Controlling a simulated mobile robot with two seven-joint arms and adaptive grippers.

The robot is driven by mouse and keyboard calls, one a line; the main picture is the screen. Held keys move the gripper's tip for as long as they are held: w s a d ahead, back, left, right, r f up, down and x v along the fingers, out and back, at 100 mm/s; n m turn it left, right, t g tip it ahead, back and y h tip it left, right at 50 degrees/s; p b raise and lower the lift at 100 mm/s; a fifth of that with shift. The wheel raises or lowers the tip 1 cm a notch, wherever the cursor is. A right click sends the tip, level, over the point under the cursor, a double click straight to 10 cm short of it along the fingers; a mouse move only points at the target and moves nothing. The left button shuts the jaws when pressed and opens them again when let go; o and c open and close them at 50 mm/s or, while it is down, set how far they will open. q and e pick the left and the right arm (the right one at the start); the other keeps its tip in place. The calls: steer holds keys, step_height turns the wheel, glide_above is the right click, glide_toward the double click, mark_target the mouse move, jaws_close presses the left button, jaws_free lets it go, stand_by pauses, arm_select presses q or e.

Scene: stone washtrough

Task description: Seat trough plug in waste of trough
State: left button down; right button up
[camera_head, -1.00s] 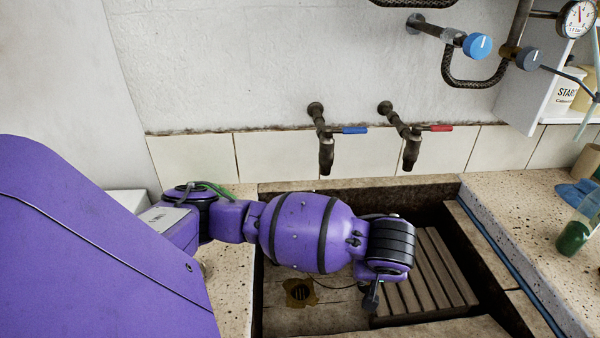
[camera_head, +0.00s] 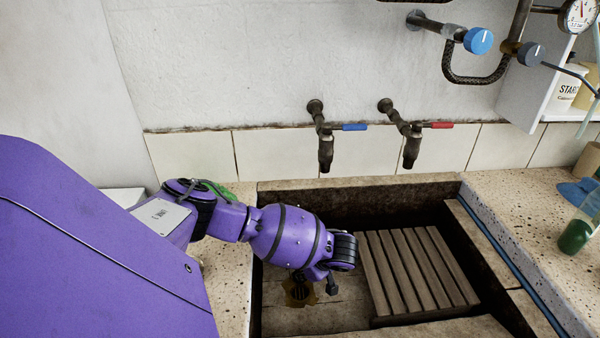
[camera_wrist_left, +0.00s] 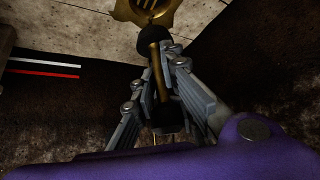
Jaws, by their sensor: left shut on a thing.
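My left gripper (camera_wrist_left: 161,76) is shut on the trough plug (camera_wrist_left: 152,38), which has a dark rounded end and a brass-coloured stem between the fingers. In the head view a small dark part of the plug (camera_head: 332,286) shows below my left wrist. The brass waste (camera_head: 299,291) is in the trough floor, just left of the held plug in the head view. It also shows at the top of the left wrist view (camera_wrist_left: 150,10), beyond the plug's dark end. The plug is apart from the waste as seen in the head view; its height is hard to judge. My right gripper is not in view.
The stone trough (camera_head: 400,192) has a slatted wooden rack (camera_head: 415,272) on its right side. Two taps, blue-levered (camera_head: 326,150) and red-levered (camera_head: 411,150), hang over the back. The floor around the waste is bare.

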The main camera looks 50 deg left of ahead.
arm_select(q)
steer(key=shift+d+r+p, duration=0.1)
steer(key=shift+r+p, duration=0.05)
steer(key=shift+p, duration=0.4)
step_height(320, 180, down, 4)
steer(key=shift+r+b, duration=0.1)
steer(key=shift+b, duration=0.75)
steer(key=shift+f+b, duration=0.3)
steer(key=shift+f, duration=0.8)
